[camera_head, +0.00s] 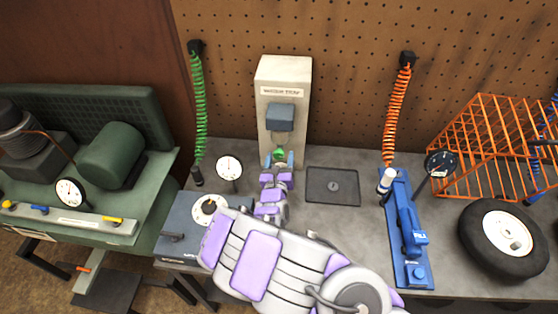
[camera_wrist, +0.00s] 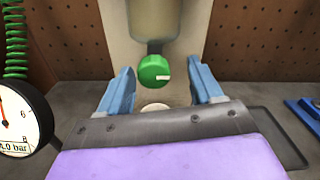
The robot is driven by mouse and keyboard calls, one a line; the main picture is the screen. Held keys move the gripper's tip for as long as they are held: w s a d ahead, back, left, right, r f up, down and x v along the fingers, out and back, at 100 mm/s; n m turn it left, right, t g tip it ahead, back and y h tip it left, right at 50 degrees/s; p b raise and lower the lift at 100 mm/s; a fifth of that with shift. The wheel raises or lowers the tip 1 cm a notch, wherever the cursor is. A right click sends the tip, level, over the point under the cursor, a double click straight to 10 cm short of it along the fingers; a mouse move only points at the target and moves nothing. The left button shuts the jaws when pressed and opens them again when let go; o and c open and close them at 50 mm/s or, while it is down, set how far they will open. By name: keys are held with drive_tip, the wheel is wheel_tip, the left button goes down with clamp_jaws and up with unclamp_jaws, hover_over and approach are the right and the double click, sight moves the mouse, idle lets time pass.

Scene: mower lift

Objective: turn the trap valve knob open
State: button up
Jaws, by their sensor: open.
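The trap valve knob (camera_wrist: 154,69) is green and round with a white mark on its right side, in the upper middle of the wrist view. It hangs under the moisture trap's bowl (camera_wrist: 152,20), on the pale upright housing (camera_head: 297,80) with a label at its top. In the head view the knob (camera_head: 280,153) shows small, just above my gripper (camera_head: 281,160). My gripper is open, and its two blue fingers (camera_wrist: 162,85) stand left and right of the knob with gaps on both sides. The knob appears between or just beyond the fingertips; exact depth is unclear.
A pressure gauge (camera_head: 229,167) stands left of my gripper. A dark tray (camera_head: 333,186) lies to the right. A blue tool (camera_head: 408,235), a wheel (camera_head: 503,240) and an orange cage (camera_head: 490,140) are farther right. A green coiled hose (camera_head: 199,110) hangs at left.

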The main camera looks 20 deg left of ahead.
drive_tip(key=shift+a+f, duration=0.15)
drive_tip(key=shift+a, duration=0.25)
drive_tip(key=shift+c, duration=0.4)
drive_tip(key=shift+a, duration=0.3)
drive_tip(key=shift+c, duration=1.4)
drive_tip(key=shift+d, duration=0.4)
drive_tip(key=c, duration=0.4)
drive_tip(key=shift+a, duration=0.15)
drive_tip(key=shift+c, duration=1.4)
